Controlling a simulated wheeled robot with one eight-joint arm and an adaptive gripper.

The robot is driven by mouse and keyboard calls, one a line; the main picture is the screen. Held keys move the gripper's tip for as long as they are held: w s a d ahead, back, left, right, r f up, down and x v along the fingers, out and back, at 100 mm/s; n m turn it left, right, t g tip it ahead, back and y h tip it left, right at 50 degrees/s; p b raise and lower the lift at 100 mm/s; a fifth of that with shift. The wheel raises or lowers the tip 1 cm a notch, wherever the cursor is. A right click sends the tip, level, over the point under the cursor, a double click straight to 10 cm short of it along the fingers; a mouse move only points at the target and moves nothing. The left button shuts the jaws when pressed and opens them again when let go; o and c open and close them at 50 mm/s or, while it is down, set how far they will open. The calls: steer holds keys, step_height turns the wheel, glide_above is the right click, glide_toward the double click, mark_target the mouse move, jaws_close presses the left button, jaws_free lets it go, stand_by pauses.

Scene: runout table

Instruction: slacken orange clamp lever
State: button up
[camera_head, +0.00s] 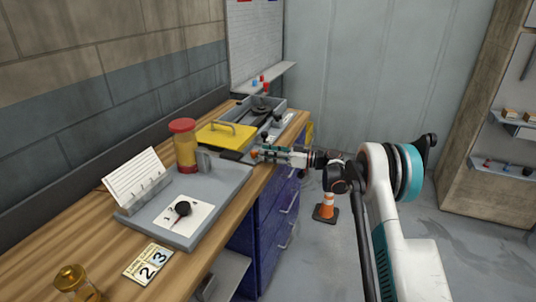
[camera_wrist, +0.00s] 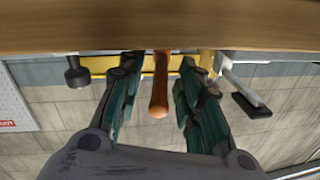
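The orange clamp lever (camera_wrist: 160,88) is a rounded handle in the middle of the wrist view, pointing toward my palm. My gripper (camera_wrist: 159,70) is open, with one green-padded finger on each side of the lever. A gap shows between the lever and each finger. In the head view, my gripper (camera_head: 270,153) reaches in from the right over the bench edge, and the lever (camera_head: 254,154) is a small orange spot at its tips. The lever's root is hidden in both views.
A yellow cover with a handle (camera_head: 226,135) and a red-lidded jar (camera_head: 184,146) stand near the lever. A dark knob (camera_wrist: 77,72) and a black-ended bar (camera_wrist: 247,95) flank my fingers.

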steer(key=v, duration=1.2)
steer(key=shift+c, duration=0.6)
